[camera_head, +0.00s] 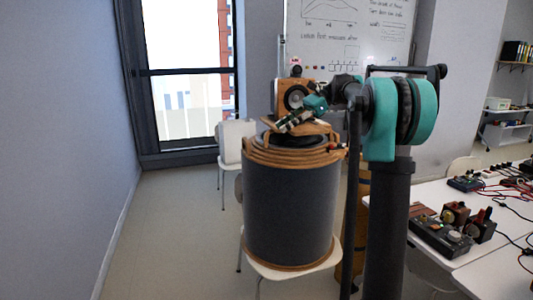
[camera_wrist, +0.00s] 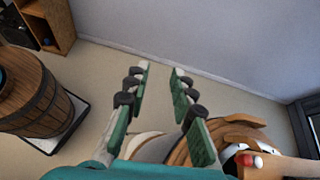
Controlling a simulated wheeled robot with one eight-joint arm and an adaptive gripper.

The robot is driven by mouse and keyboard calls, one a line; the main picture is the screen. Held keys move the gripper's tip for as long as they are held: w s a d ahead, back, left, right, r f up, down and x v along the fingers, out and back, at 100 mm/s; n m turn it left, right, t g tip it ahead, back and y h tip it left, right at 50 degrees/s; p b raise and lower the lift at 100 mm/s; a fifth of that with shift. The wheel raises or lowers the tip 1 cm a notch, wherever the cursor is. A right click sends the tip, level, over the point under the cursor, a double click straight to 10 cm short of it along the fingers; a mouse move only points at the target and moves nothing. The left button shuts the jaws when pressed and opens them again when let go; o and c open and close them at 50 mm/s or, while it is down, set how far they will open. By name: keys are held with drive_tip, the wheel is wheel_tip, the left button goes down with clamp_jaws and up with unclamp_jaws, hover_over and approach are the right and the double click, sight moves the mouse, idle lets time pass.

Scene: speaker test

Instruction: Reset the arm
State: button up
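My gripper (camera_head: 294,120) is over the top of a large dark drum in the head view, in front of a wooden speaker box (camera_head: 296,95). Its teal fingers also show in the wrist view (camera_wrist: 163,69). They stand apart with bare floor and wall seen between them, and nothing is held. My arm reaches left from its shoulder, bent at the elbow. I cannot tell whether the gripper touches the wooden parts beneath it.
The drum (camera_head: 290,207) with coiled wooden rim stands on a white chair. A white table (camera_head: 435,195) with devices and cables is at right. A wooden barrel (camera_wrist: 32,95) shows in the wrist view. Open floor (camera_head: 170,240) lies at left.

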drive_tip(key=s+d+f+n+t+h, duration=0.2)
drive_tip(key=s+d+f+n+h, duration=0.2)
drive_tip(key=s+f, duration=0.6)
drive_tip(key=s+d+f+n+t+h, duration=0.3)
drive_tip(key=s+f, duration=0.7)
drive_tip(key=f, duration=0.6)
drive_tip(key=s+d+f+n+t+h, duration=0.2)
drive_tip(key=s+d+f+n+h, duration=0.2)
drive_tip(key=s+f, duration=0.6)
wheel_tip(320, 180, down, 4)
drive_tip(key=shift+s+d+r+n+h, duration=0.1)
drive_tip(key=shift+s+d+n+h, duration=0.25)
drive_tip(key=shift+d+n, duration=0.55)
drive_tip(key=shift+a, duration=0.2)
